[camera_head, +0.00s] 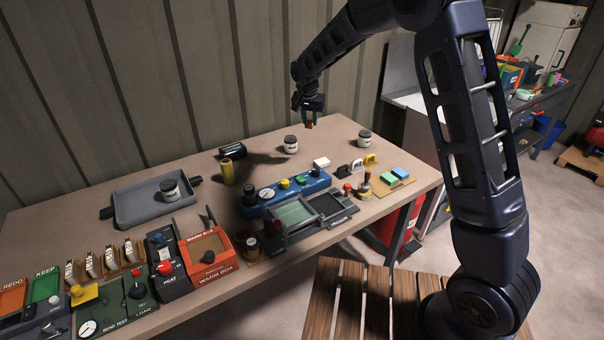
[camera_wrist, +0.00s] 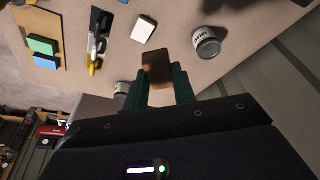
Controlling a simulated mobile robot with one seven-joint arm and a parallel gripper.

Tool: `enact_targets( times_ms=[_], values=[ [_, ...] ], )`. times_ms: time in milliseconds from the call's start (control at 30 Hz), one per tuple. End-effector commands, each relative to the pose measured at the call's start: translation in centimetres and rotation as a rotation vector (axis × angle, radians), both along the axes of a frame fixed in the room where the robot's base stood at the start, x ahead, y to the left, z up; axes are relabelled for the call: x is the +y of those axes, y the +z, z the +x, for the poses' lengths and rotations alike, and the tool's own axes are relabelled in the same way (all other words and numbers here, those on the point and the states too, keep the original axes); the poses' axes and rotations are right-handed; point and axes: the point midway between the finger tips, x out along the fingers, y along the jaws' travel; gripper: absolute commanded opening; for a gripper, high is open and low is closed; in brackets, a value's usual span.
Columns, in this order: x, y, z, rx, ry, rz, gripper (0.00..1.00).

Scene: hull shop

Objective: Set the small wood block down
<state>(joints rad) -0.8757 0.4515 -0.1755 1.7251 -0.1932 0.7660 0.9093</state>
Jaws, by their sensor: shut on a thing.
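My gripper (camera_head: 309,117) is above the back of the workbench (camera_head: 334,130), pointing down, between two white-labelled jars. It is shut on the small wood block (camera_wrist: 157,68), a brown piece held between two dark green fingertips in the wrist view. In the head view the block (camera_head: 309,124) shows as a small reddish-brown end below the fingers. It appears held above the bench top, apart from it. The exact height is hard to tell.
One jar (camera_head: 291,144) stands left of my gripper and another (camera_head: 364,138) to the right. A white block (camera_head: 321,163), a blue control panel (camera_head: 284,190) and a board with green and blue blocks (camera_head: 394,183) lie nearer the front. Bare bench top shows between the jars.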

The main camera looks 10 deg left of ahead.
Motion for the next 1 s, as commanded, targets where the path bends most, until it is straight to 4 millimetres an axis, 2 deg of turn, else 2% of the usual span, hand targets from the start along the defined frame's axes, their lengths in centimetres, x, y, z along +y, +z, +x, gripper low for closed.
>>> enact_targets(
  times_ms=[100, 267, 367, 800, 1000],
  values=[
    [1.7, 0.0, -1.7, 0.000, 0.039, 0.000, 0.05],
    [2.5, -0.6, -2.6, 0.000, 0.058, -0.001, 0.05],
    [2.5, -2.2, -2.7, 0.002, 0.059, -0.003, 0.05],
    [2.4, -11.8, -2.7, 0.002, 0.058, -0.003, 0.05],
    [2.5, -14.9, -2.6, 0.001, 0.057, -0.001, 0.05]
  ],
)
